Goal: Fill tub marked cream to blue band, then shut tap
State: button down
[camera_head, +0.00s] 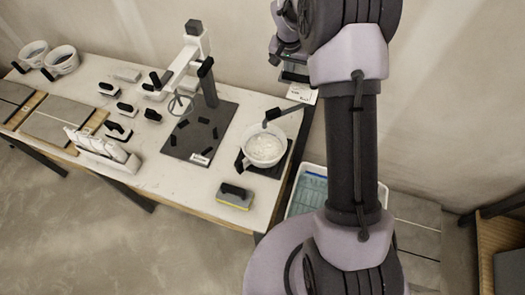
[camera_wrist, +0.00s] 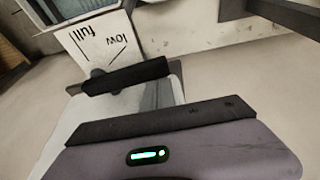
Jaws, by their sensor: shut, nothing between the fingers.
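A white tub (camera_head: 263,152) with a dark handle and pale contents stands at the table's right end, below the dark tap spout (camera_head: 286,112). I cannot read its mark or make out a blue band. My gripper (camera_wrist: 160,122) fills the bottom of the wrist view, shut, with a green light on its body; its fingertips are not clear. A dark bar (camera_wrist: 125,76) lies just beyond it; I cannot tell whether it is the tap's lever or touches my gripper. A card reading "full" and "low" (camera_wrist: 98,42) shows behind it, upside down.
Two more white tubs (camera_head: 62,62) stand at the table's far left. A dark board (camera_head: 186,148) with a post, several black-handled tools and a yellow-edged sponge-like block (camera_head: 235,197) are on the table. A white crate (camera_head: 312,172) is right of the table, partly behind my arm.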

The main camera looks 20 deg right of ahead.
jog(key=shift+s+a+b, duration=0.3)
jog(key=shift+s+b, duration=0.05)
jog(key=shift+s, duration=0.15)
jog(key=shift+s+a+b, duration=0.3)
jog(key=shift+s+b, duration=0.05)
jog(key=shift+s, duration=0.15)
dwell(0.5)
jog(key=r+p, duration=0.2)
jog(key=r, duration=0.1)
jog(key=r+p, duration=0.1)
jog(key=r, duration=0.1)
jog(key=shift+w+d+r+p, duration=0.15)
jog(key=shift+w+p, duration=0.1)
jog(key=shift+p, duration=0.15)
jog(key=shift+f, duration=0.2)
jog(key=shift+s+f+b, duration=0.1)
jog(key=shift+s+b, duration=0.15)
jog(key=shift+b, duration=0.25)
jog(key=s+b, duration=0.1)
jog(key=s, duration=0.1)
jog(key=s+a+b, duration=0.1)
jog(key=s+b, duration=0.1)
jog(key=shift+s+a, duration=0.1)
jog(key=shift+s, duration=0.15)
jog(key=shift+s+a, duration=0.1)
jog(key=shift+s, duration=0.35)
